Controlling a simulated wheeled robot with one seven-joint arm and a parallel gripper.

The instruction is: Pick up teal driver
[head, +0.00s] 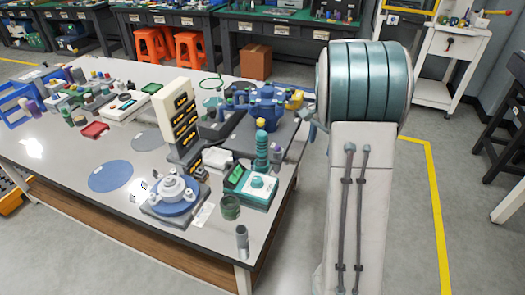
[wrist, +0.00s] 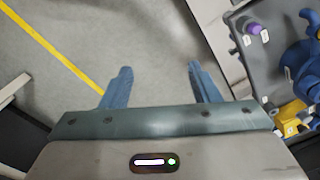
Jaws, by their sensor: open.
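A teal ribbed upright handle (head: 262,150), which looks like the teal driver, stands near the table's right edge, behind a teal-and-white device (head: 250,186). I cannot tell whether the two touch. In the wrist view my gripper (wrist: 158,82) is open and empty, its two blue fingers wide apart above bare floor. In the head view my arm is to the right of the table, and the gripper is mostly hidden behind it. The teal handle is not visible in the wrist view.
A blue pump-like device (head: 265,105) with yellow parts sits behind the handle; it also shows in the wrist view (wrist: 305,65). A cream rack (head: 172,115) stands to the left. A dark green jar (head: 230,207) and grey cylinder (head: 242,242) stand near the front corner.

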